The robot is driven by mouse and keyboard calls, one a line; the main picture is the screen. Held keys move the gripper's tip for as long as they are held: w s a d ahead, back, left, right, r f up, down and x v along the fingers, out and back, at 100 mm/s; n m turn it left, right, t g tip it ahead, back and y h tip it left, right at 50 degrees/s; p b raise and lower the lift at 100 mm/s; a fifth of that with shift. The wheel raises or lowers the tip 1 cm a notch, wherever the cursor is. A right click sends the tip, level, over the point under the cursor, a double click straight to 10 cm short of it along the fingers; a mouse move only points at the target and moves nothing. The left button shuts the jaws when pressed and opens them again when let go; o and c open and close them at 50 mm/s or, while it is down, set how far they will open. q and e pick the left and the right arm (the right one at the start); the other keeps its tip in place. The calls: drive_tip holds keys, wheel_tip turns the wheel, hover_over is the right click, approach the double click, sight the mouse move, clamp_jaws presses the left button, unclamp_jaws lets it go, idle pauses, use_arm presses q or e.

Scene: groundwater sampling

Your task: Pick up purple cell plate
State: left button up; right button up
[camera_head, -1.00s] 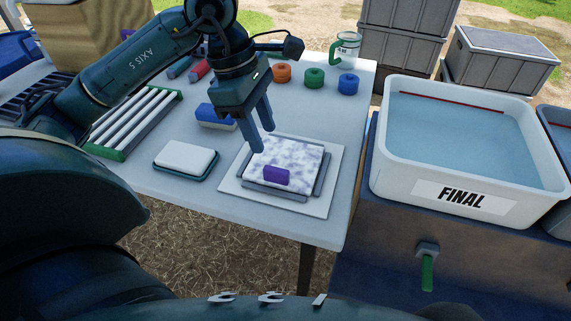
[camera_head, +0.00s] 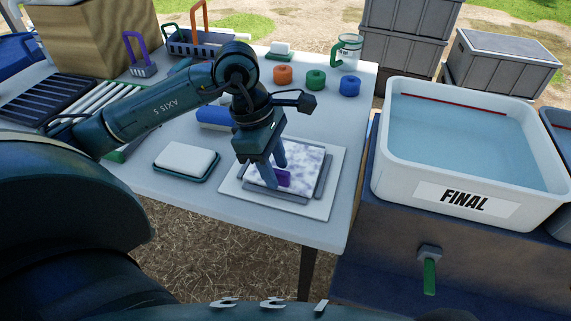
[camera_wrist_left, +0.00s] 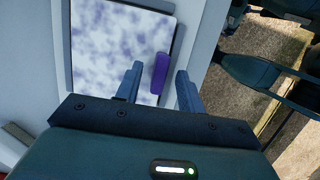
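The purple cell plate (camera_head: 307,160) is a square slab with a mottled white-and-purple top and a solid purple block-like grip (camera_head: 284,179) at its front edge. It lies in a grey holder (camera_head: 322,188) on a white square base (camera_head: 318,208) on the table. My left gripper (camera_head: 274,172) points down over the front of the plate and partly hides the purple grip. In the left wrist view, its two fingers (camera_wrist_left: 160,72) are apart, one on each side of the purple grip (camera_wrist_left: 159,73). I cannot tell if they touch it. My right gripper is not in view.
A white pad in a green tray (camera_head: 187,160) lies left of the plate. A blue-and-white block (camera_head: 212,117) and orange, green and blue rings (camera_head: 316,79) are behind. A water tub marked FINAL (camera_head: 466,197) stands to the right, beyond the table edge.

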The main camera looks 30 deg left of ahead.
use_arm(q)
clamp_jaws()
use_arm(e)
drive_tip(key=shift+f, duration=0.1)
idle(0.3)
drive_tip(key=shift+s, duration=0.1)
